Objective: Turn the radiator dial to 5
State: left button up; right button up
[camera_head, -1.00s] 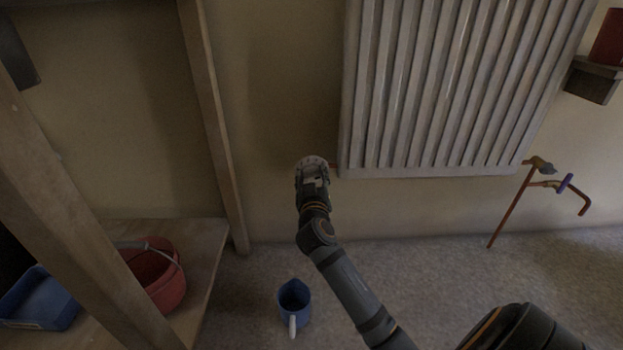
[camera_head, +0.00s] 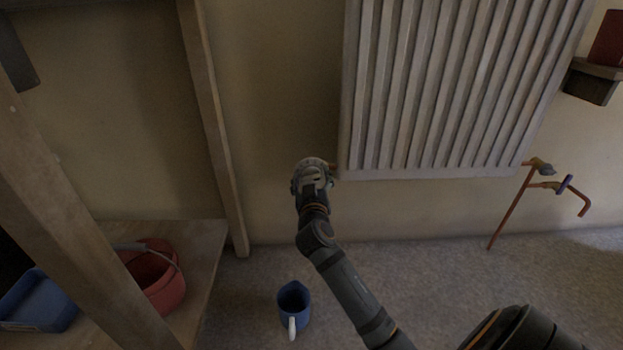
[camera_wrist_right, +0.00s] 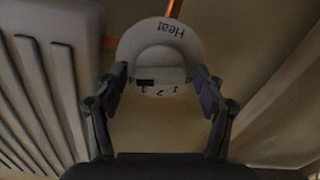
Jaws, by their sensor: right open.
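The radiator (camera_head: 450,90) is a white ribbed panel on the wall; its edge also shows at the left of the right wrist view (camera_wrist_right: 45,80). The dial (camera_wrist_right: 160,50) is a pale round knob marked "Heat", with small digits on its near side, at the radiator's lower left corner. In the head view its pale top (camera_head: 313,162) shows just past my right gripper (camera_head: 313,182). In the wrist view my right gripper (camera_wrist_right: 160,95) is open, one finger on each side of the dial's near part. I cannot tell whether the fingers touch it. The pointer's setting is unclear.
A wooden frame post (camera_head: 215,130) stands left of the dial. A blue mug (camera_head: 293,305) is on the floor below my arm. A red bucket (camera_head: 165,285) and a blue tray (camera_head: 40,305) are at lower left. Copper pipes with a valve (camera_head: 540,168) are at right.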

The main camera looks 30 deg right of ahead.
aim_at(312, 178)
notch_tip(312, 178, up, 10)
dwell(0.4)
jog(key=shift+s+f, duration=0.1)
